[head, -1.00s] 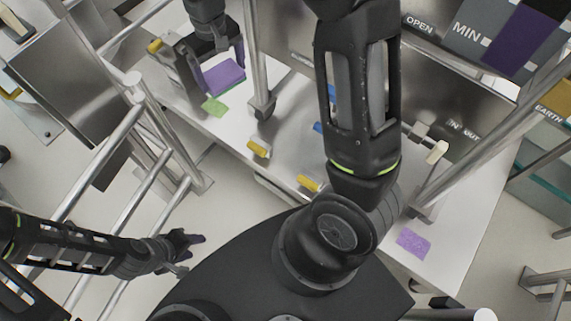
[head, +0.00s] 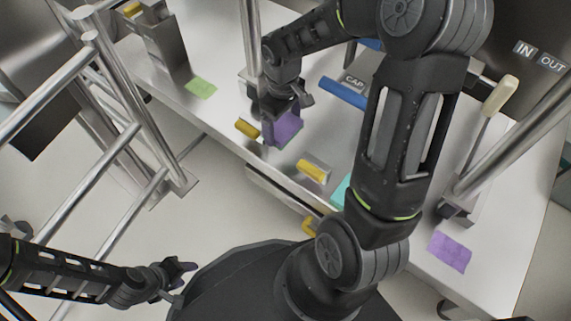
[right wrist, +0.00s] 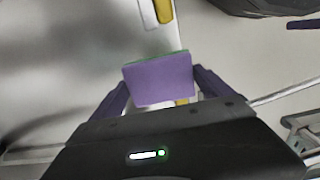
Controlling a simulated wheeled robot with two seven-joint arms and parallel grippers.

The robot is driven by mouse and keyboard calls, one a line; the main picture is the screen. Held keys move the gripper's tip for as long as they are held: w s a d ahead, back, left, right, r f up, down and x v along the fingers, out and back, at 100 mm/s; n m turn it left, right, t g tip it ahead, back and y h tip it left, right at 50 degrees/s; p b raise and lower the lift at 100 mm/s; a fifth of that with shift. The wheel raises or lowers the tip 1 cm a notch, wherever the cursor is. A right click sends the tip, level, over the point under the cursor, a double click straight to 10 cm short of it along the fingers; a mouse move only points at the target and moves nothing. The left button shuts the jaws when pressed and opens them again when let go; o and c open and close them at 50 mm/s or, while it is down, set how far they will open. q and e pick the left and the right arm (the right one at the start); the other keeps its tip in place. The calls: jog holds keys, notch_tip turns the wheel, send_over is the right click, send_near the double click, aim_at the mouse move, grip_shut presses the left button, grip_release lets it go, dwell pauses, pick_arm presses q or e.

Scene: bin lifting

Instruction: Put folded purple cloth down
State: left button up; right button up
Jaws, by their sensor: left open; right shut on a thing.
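The folded purple cloth (head: 286,128) is a flat purple block with a thin green edge below it. My right gripper (head: 278,132) is shut on it, over the front part of the white table. In the right wrist view the cloth (right wrist: 160,78) lies between the two purple fingers of my right gripper (right wrist: 160,88). Whether it touches the table is unclear. My left gripper (head: 188,273) is open and empty at lower left, away from the table. A flat purple patch (head: 450,252) lies on the table at right; a green patch (head: 201,88) lies at left.
A steel post (head: 249,40) stands behind the right gripper. Steel rails (head: 120,150) stand at left.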

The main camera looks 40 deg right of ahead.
jog(key=shift+s+f, duration=0.1)
jog(key=shift+f, duration=0.15)
jog(key=shift+f, duration=0.1)
jog(key=b, duration=0.3)
send_over(284, 155)
notch_tip(284, 155, down, 5)
jog(key=shift+r, duration=0.15)
jog(key=shift+p, duration=0.3)
jog(key=shift+f+b, duration=1.3)
jog(key=shift+f, duration=1.25)
jog(key=shift+f, duration=0.1)
jog(key=shift+f, duration=0.15)
jog(key=o, duration=0.9)
